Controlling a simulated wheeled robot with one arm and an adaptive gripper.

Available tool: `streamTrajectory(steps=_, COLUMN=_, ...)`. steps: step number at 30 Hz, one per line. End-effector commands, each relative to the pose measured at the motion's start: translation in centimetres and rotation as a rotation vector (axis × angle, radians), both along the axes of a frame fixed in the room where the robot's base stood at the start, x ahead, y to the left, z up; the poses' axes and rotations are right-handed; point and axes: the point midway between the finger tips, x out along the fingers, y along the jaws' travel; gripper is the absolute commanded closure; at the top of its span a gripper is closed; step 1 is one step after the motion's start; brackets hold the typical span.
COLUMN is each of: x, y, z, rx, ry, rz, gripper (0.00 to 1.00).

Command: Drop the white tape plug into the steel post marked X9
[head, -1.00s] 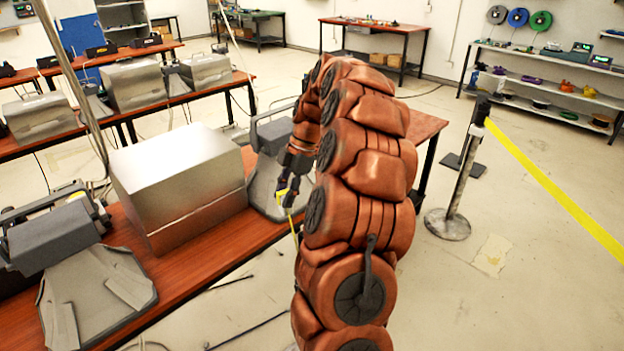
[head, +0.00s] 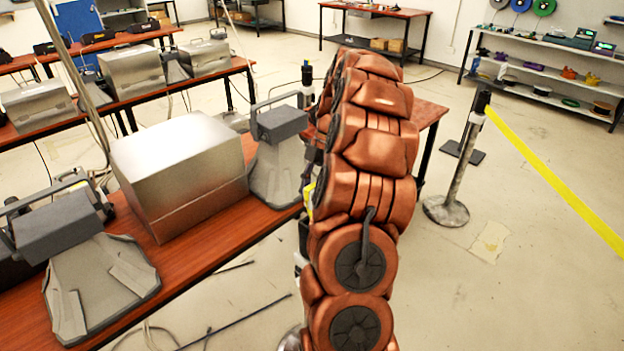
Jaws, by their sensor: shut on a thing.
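My gripper (head: 307,181) is mostly hidden behind my arm; only a dark sliver shows at the arm's left edge. It is shut on the white tape plug (head: 308,194), of which a small pale and yellow patch shows. Just below, a post with a black head (head: 303,236) and a round steel base (head: 290,341) is largely covered by my arm. Another steel post (head: 463,160) stands at the right with yellow tape running from its head. A third black post head (head: 306,76) shows behind my arm. No X9 mark is readable on any post.
A wooden bench (head: 205,262) at the left carries a large metal box (head: 180,165) and grey devices (head: 280,122) beside my arm. Yellow tape (head: 560,185) stretches across the right side. Open floor (head: 530,290) lies at the right front. Cables lie on the floor.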

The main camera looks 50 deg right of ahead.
Motion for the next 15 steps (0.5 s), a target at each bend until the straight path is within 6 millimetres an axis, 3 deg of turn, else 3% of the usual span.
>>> streamTrajectory(steps=15, x=0.0, y=0.0, z=-3.0, rx=0.004, ry=-0.001, rz=0.000, gripper=1.00)
